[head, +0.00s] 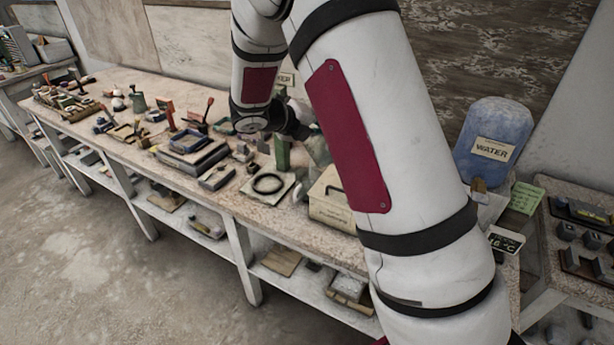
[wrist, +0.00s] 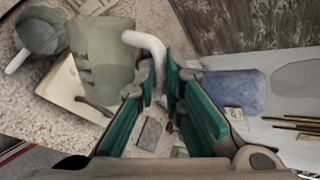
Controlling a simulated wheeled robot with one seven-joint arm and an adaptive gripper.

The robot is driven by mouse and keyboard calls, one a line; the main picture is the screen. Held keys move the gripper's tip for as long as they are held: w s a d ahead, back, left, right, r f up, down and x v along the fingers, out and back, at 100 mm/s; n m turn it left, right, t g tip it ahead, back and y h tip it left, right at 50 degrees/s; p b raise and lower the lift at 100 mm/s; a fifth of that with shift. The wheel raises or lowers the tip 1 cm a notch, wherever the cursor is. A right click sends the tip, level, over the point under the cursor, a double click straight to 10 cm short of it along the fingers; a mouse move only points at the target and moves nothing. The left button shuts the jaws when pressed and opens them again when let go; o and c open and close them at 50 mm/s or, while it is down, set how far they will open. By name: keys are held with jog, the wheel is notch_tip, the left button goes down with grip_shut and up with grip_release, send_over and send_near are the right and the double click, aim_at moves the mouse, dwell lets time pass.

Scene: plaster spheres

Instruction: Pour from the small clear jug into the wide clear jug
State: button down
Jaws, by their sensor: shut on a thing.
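My gripper (wrist: 160,88) is shut on the pale curved handle of the small clear jug (wrist: 103,50) in the wrist view. The jug's greyish see-through body hangs left of the fingers and looks roughly upright in that picture; its contents cannot be made out. What looks like the wide clear jug (wrist: 42,36) is at the upper left of the wrist view, left of the held jug and apart from my fingers. In the head view my arm covers most of the gripper area, and a clear shape (head: 318,150) shows only partly beside the arm.
A cream box (head: 330,208) with a dark handle stands near the bench front. A black ring on a pale board (head: 284,198) and a green block (head: 282,152) are left of it. A blue water container (head: 492,140) is at the right. Many small tools crowd the left bench.

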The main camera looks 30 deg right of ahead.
dwell(0.5)
jog(key=shift+w+r+g+b, duration=0.3)
jog(key=shift+w+r+b, duration=0.05)
jog(key=shift+w, duration=0.1)
dwell(0.5)
jog(key=shift+w+r+n+g+b, duration=0.3)
jog(key=shift+w+n+g+b, duration=0.1)
jog(key=shift+w+n, duration=0.1)
dwell(0.5)
jog(key=shift+w+r+n+g+b, duration=0.25)
jog(key=shift+w+n+g+b, duration=0.05)
jog(key=shift+w+b, duration=0.2)
jog(key=shift+w, duration=0.15)
dwell(0.3)
jog(key=shift+w+r+n+g+b, duration=0.15)
jog(key=shift+w+n+g+b, duration=0.15)
jog(key=shift+w+b, duration=0.15)
